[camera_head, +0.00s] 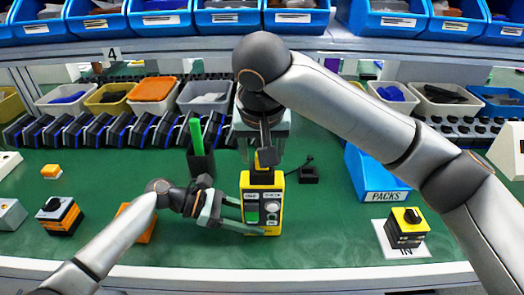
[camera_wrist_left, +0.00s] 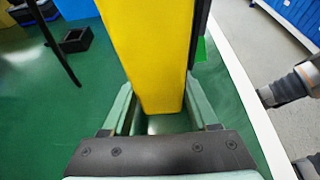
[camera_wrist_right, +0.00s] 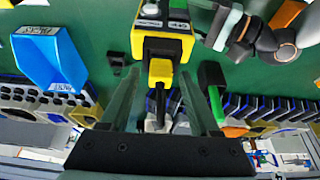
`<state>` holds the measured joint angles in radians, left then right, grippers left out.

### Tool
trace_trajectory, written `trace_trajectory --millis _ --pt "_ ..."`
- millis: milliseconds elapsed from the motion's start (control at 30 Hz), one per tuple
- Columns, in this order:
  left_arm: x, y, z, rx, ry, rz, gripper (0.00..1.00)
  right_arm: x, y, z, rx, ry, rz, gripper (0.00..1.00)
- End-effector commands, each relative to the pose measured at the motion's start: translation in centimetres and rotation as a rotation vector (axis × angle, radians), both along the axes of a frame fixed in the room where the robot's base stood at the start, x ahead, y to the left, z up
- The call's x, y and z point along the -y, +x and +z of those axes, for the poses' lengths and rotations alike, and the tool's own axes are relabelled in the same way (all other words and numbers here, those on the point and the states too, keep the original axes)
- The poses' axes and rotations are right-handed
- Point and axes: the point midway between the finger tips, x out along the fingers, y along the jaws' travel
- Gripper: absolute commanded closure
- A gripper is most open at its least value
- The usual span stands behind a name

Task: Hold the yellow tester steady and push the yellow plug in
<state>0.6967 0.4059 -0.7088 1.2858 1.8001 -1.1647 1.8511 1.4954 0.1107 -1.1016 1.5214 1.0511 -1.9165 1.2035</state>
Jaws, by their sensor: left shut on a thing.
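The yellow tester (camera_head: 247,181) stands upright on the green bench, with a dark top and a grey front panel with a green window. My left gripper (camera_head: 240,214) is shut on its lower body from the left. The left wrist view shows its yellow side (camera_wrist_left: 147,50) between the fingers. The yellow plug (camera_head: 267,158) is at the tester's top. In the right wrist view the plug (camera_wrist_right: 161,72) has a dark lead behind it. My right gripper (camera_wrist_right: 160,82) points down from above, its open fingers on either side of the plug with gaps. I cannot tell how deep the plug sits.
A black holder (camera_head: 201,162) with a green item stands left of the tester. A small black block (camera_head: 309,175) and a blue PACKS bin (camera_head: 375,175) are to the right. A yellow-topped switch (camera_head: 407,228) sits on a white IN card. Bench front between them is clear.

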Motion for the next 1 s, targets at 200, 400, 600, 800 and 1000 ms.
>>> trace_trajectory --millis 200,400,600,800,1000 --pt "0.0 0.0 0.0 0.0 0.0 0.0 0.98 0.0 0.0 0.0 0.0 0.0 0.0 0.34" --pt "0.0 0.0 0.0 0.0 0.0 0.0 0.98 -0.1 -0.4 1.1 0.003 0.001 0.002 0.34" --pt "0.0 0.0 0.0 0.0 0.0 0.0 0.98 0.0 -1.9 4.9 0.008 0.001 0.0 0.34" --pt "0.0 0.0 0.0 0.0 0.0 0.0 0.98 0.0 -3.3 8.4 0.006 -0.001 -0.001 0.34" --pt "0.0 0.0 0.0 0.0 0.0 0.0 0.98 0.0 -4.3 10.4 0.002 -0.001 -0.001 0.34"
